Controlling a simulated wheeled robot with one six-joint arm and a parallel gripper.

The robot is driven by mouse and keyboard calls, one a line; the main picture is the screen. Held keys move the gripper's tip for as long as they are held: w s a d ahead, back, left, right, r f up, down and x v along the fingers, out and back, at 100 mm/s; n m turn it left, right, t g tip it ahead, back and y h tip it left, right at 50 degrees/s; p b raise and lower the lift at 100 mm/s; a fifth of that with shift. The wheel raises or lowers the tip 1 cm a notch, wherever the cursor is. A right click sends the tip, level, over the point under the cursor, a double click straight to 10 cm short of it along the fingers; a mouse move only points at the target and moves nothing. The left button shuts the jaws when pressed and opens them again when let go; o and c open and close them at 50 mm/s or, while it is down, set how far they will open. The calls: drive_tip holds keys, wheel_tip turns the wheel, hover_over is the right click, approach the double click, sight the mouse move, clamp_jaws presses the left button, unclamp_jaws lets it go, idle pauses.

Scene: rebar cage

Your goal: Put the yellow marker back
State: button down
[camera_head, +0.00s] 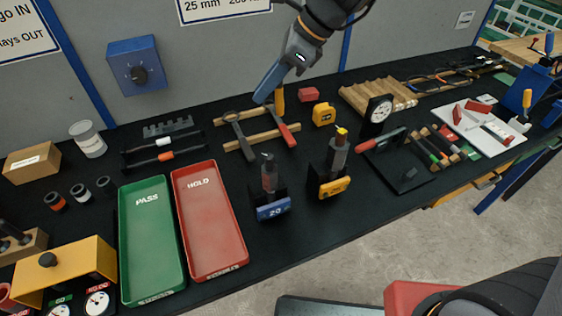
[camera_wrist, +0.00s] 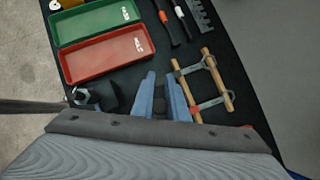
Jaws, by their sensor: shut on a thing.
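My gripper (camera_head: 269,96) hangs above the back middle of the black bench. A yellow-orange stick, seemingly the yellow marker (camera_head: 279,100), shows at its fingertips, mostly hidden by the near finger. In the wrist view my gripper (camera_wrist: 161,82) has its two blue-grey fingers close together, with a small dark part between them; no yellow shows there. A rack of coloured handles (camera_head: 438,148), green, red and orange among them, lies on the right of the bench.
A wooden rack with clamp-like tools (camera_head: 258,138) lies below my gripper. A red HOLD tray (camera_head: 207,240) and a green PASS tray (camera_head: 150,260) lie to the left. A yellow tape measure (camera_head: 323,114) and upright tools in blue and yellow blocks (camera_head: 333,186) stand to the right.

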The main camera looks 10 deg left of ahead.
drive_tip(key=shift+y, duration=0.3)
drive_tip(key=f+b, duration=0.1)
drive_tip(key=f, duration=0.5)
drive_tip(key=f+b, duration=0.2)
drive_tip(key=f, duration=0.5)
drive_tip(key=w+f+b, duration=0.1)
drive_tip(key=f+b, duration=0.1)
drive_tip(key=f, duration=0.4)
drive_tip(key=shift+w+f, duration=0.1)
drive_tip(key=shift+f, duration=0.25)
drive_tip(key=c, duration=1.8)
unclamp_jaws()
drive_tip(key=shift+f, duration=0.1)
drive_tip(key=shift+o, duration=0.3)
drive_tip(key=shift+d+r, duration=0.15)
drive_tip(key=shift+r, duration=0.15)
drive_tip(key=b+v, duration=0.1)
drive_tip(key=v, duration=1)
drive_tip(key=shift+d+r+b, duration=0.2)
drive_tip(key=shift+r+b, duration=0.05)
drive_tip(key=shift+b, duration=0.05)
drive_tip(key=shift+r, duration=0.1)
